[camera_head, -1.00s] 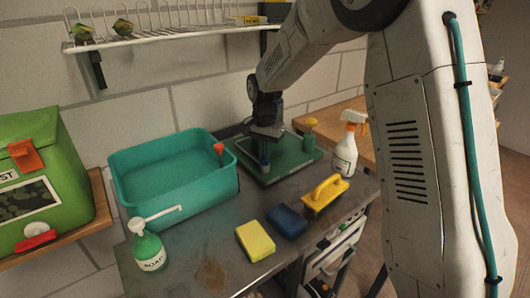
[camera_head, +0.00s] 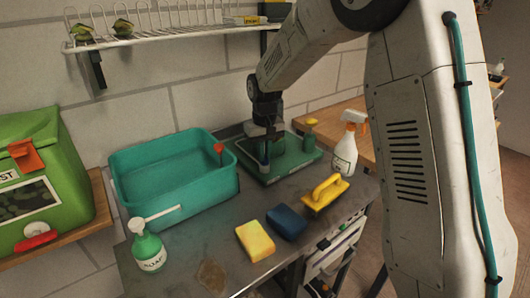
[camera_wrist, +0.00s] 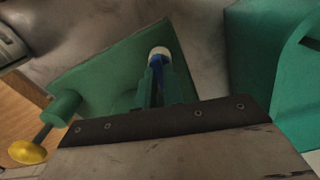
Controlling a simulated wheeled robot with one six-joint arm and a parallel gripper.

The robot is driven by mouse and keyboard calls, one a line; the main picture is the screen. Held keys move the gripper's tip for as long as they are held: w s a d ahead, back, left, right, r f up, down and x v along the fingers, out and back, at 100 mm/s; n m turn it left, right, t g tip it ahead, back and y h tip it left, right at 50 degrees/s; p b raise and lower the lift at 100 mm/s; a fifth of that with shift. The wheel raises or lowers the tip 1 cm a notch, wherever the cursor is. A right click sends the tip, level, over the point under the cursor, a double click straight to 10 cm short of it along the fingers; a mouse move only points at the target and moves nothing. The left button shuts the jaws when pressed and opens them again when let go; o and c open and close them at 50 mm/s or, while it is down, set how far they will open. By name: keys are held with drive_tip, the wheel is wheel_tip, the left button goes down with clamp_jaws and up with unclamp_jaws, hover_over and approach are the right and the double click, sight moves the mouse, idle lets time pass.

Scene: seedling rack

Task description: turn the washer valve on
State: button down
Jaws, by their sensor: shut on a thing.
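The washer is a green plate (camera_head: 290,166) on the metal counter, beside the teal basin. It also shows in the wrist view (camera_wrist: 105,72). A yellow knob (camera_wrist: 27,152) on a green stem stands at one side of it; it shows in the head view too (camera_head: 311,122). My gripper (camera_wrist: 160,82) is over the plate with its fingers shut on a slim blue handle with a white end (camera_wrist: 159,53). This looks like the valve handle, but its base is hidden by the fingers. In the head view my gripper (camera_head: 265,155) points down at the plate's left part.
The teal basin (camera_head: 175,207) stands close on the left. A spray bottle (camera_head: 345,156) stands right. A wire rack (camera_head: 180,33) hangs above.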

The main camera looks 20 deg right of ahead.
drive_tip(key=shift+w+r+n, duration=0.1)
drive_tip(key=shift+n, duration=1)
drive_tip(key=c, duration=1.5)
unclamp_jaws()
wheel_tip(320, 180, up, 8)
drive_tip(key=shift+f, duration=0.1)
